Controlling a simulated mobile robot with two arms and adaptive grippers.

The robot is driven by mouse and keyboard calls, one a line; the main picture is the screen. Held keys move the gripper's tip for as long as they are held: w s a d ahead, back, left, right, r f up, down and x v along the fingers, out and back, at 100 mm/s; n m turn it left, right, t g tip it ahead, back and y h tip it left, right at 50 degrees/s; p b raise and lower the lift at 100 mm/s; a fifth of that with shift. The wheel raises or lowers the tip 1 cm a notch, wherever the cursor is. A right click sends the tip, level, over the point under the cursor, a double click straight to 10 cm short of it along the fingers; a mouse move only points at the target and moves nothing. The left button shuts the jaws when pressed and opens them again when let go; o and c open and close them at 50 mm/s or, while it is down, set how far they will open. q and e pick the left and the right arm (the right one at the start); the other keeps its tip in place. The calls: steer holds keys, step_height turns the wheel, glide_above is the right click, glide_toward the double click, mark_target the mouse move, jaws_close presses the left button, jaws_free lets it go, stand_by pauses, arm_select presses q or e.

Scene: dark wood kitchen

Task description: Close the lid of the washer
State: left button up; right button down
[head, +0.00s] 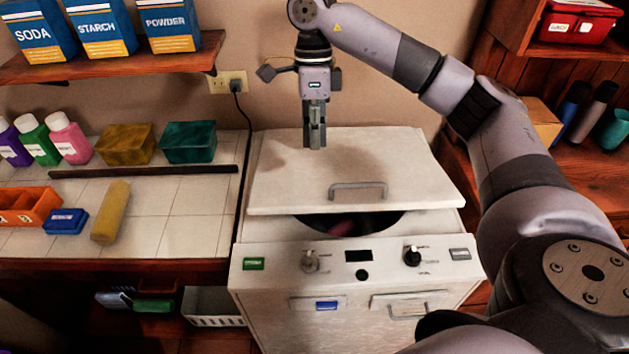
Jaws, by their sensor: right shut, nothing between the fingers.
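The white washer (300,310) stands in the middle of the head view, with knobs and a small display on its front panel. Its white lid (290,180) lies low over the top, tilted slightly, with a gap at the front edge. A grey handle (357,188) sits near the lid's front. Through the gap I see the dark drum opening (350,222) with something reddish inside. My right gripper (315,146) points down over the rear part of the lid, shut and empty. I cannot tell whether its tips touch the lid. My left gripper is not in view.
A tiled counter (190,225) on the left holds bottles, boxes, an orange tray (28,206) and a yellow cylinder (110,212). A shelf (110,60) above carries soda, starch and powder boxes. A cable runs from the wall outlet (228,83) down beside the washer. Wooden shelves stand right.

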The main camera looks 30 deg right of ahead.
glide_toward(315, 203)
steer(key=p+x, duration=0.3)
steer(key=x, duration=0.3)
steer(key=shift+s+f, duration=0.1)
steer(key=shift+s, duration=0.05)
steer(key=shift+a+f, duration=0.1)
steer(key=shift+f, duration=0.4)
